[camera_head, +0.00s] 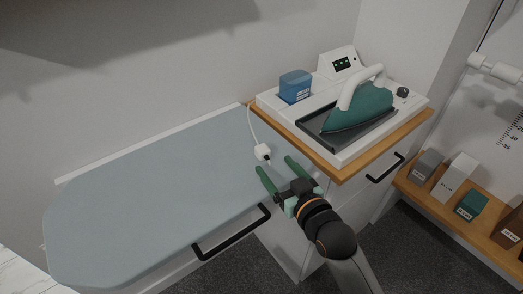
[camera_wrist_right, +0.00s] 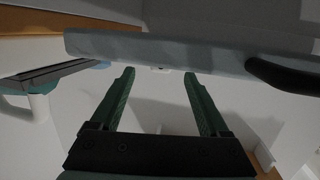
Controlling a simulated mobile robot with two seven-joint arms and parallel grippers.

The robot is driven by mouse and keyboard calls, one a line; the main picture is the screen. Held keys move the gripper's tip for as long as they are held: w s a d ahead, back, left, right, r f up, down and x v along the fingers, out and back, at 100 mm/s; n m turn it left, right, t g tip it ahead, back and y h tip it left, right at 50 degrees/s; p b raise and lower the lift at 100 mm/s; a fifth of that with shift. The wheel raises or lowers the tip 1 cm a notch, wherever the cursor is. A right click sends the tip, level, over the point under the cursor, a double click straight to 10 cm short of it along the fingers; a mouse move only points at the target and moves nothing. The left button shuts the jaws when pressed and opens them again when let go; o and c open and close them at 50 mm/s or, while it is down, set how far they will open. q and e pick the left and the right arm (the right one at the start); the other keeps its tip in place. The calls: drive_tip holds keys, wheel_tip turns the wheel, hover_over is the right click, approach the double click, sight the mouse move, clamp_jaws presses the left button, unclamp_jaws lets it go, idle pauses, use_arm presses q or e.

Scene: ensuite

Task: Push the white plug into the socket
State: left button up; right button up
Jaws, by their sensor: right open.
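The white plug (camera_head: 262,151) rests at the right end of the blue-grey ironing board (camera_head: 150,195), with its white cord running up toward the iron's station. My right gripper (camera_head: 275,164) is open and empty, its two green fingers pointing at the plug, which is just beyond the fingertips. In the right wrist view the open fingers (camera_wrist_right: 158,72) face the board's edge (camera_wrist_right: 200,52). A small pale thing with a dark mark shows between them; I cannot tell whether it is the plug. I cannot make out the socket. My left gripper is not in view.
A white station with a teal iron (camera_head: 358,108), a blue box (camera_head: 295,86) and a small display stands on the wood-edged top at right. Black handles (camera_head: 231,232) are on the fronts. Several labelled boxes stand on a shelf (camera_head: 455,212) at far right. The board is otherwise clear.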

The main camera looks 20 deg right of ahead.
sight(266, 157)
drive_tip(key=shift+x, duration=3.3)
drive_tip(key=shift+a, duration=0.1)
drive_tip(key=shift+c, duration=0.3)
clamp_jaws()
